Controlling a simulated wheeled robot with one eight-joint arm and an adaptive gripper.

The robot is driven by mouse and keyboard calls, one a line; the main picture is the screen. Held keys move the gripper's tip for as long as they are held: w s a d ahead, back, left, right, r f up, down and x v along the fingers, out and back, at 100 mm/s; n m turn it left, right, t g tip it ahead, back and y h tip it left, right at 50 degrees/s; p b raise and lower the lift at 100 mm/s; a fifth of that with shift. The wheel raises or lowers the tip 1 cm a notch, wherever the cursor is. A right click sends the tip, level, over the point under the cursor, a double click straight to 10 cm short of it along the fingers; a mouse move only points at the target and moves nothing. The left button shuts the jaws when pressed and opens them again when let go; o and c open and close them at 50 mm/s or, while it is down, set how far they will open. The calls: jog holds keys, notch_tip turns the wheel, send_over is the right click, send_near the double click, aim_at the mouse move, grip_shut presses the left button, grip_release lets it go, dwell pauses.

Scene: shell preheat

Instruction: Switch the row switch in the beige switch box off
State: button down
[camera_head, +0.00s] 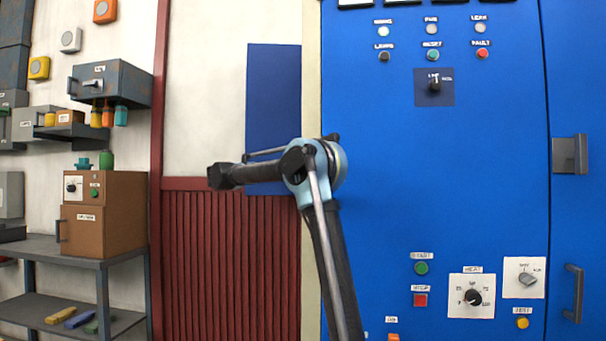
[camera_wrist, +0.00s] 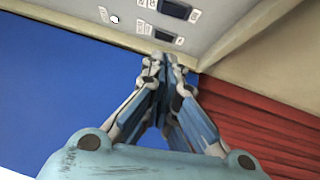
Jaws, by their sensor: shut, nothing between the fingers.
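A beige panel (camera_wrist: 215,22), apparently the beige switch box, fills the top of the wrist view. It carries two dark rocker switches in pale frames, an upper switch (camera_wrist: 175,9) and a lower switch (camera_wrist: 165,37). Their small labels are too blurred to read, so I cannot tell which is the row switch or how either is set. My gripper (camera_wrist: 165,60) is shut and empty, its fingertips just below the lower switch in the picture. I cannot tell whether they touch the panel. The switch box is not identifiable in the head view.
A small white round part (camera_wrist: 115,19) is on the panel beside the switches. In the head view, a blue cabinet (camera_head: 380,190) with knobs and buttons stands right. Red slatted panelling (camera_head: 215,260), a brown box (camera_head: 125,215) and a shelf rack (camera_head: 60,248) are left.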

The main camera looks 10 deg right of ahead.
jog(key=shift+w+d, duration=0.1)
jog(key=shift+d, duration=0.05)
jog(key=s+d+x, duration=0.1)
jog(key=s+x, duration=0.1)
jog(key=x, duration=1)
jog(key=shift+s+d, duration=0.2)
jog(key=shift+d, duration=0.35)
jog(key=shift+r, duration=0.1)
